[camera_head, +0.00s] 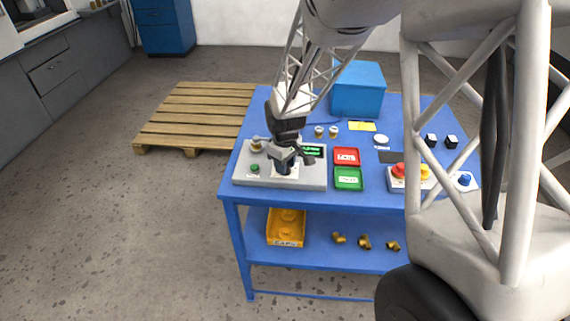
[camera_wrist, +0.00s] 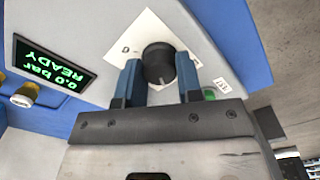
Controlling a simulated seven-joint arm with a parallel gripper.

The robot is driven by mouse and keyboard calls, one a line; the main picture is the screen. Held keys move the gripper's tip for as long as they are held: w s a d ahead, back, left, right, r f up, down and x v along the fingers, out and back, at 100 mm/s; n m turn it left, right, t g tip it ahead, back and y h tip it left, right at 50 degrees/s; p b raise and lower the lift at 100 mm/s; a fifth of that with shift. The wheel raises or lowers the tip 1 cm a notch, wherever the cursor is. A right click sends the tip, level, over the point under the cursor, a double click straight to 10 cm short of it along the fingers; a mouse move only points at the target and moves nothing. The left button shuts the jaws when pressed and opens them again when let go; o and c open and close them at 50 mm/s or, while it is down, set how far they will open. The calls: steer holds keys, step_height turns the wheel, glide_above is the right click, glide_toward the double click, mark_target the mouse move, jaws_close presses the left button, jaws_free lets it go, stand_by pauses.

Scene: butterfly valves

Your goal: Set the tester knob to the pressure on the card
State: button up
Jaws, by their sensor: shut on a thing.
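The grey tester (camera_head: 310,181) sits at the left front of the blue bench. In the wrist view its black round knob (camera_wrist: 158,62) stands on a white dial plate (camera_wrist: 150,22). My gripper (camera_wrist: 159,76) has its two blue fingers on either side of the knob and is shut on it. In the head view my gripper (camera_head: 284,168) hides most of the knob. The tester display (camera_wrist: 45,65) reads 0.0 bar READY in green; it also shows in the head view (camera_head: 312,151). A yellow card (camera_head: 362,126) lies at the back of the bench, its writing too small to read.
Red (camera_head: 347,157) and green (camera_head: 349,179) trays lie right of the tester. A brass valve (camera_head: 256,146) and a green button (camera_head: 254,168) are on its left. A blue bin (camera_head: 358,92) stands behind. A button box (camera_head: 397,171) is at right, partly behind my arm.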

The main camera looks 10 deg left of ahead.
steer(key=shift+m, duration=0.3)
steer(key=m, duration=1.1)
steer(key=shift+m, duration=2.1)
steer(key=o, duration=0.9)
